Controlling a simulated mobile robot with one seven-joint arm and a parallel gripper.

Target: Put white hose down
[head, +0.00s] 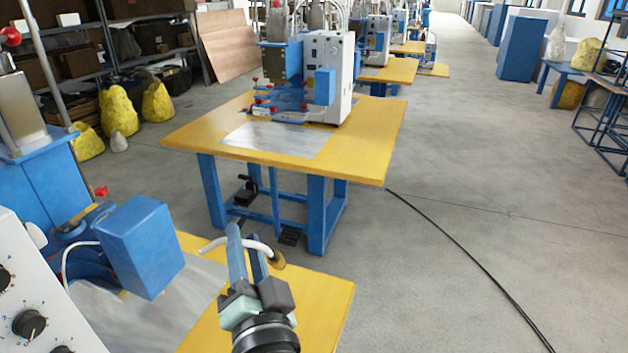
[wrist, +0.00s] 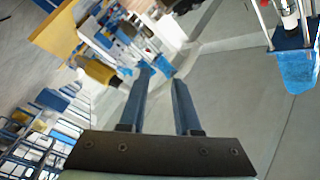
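The white hose (head: 213,244) shows in the head view as a short curved white length with a tan end piece (head: 278,259). My gripper (head: 246,240) is shut on it, and its two blue fingers stay apart by about the hose's thickness. The hose crosses at the fingertips and sticks out on both sides, above the near yellow table (head: 322,312) by its far edge. In the wrist view the tan end piece (wrist: 97,71) shows left of the fingers (wrist: 160,75). The hose's part between the fingers is mostly hidden.
A blue box-shaped machine part (head: 140,245) and a white control panel stand left of my gripper. A grey metal plate (head: 190,300) lies on the near table. A second yellow table (head: 370,150) with a welding machine (head: 328,75) stands beyond. A black cable (head: 460,250) crosses open floor.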

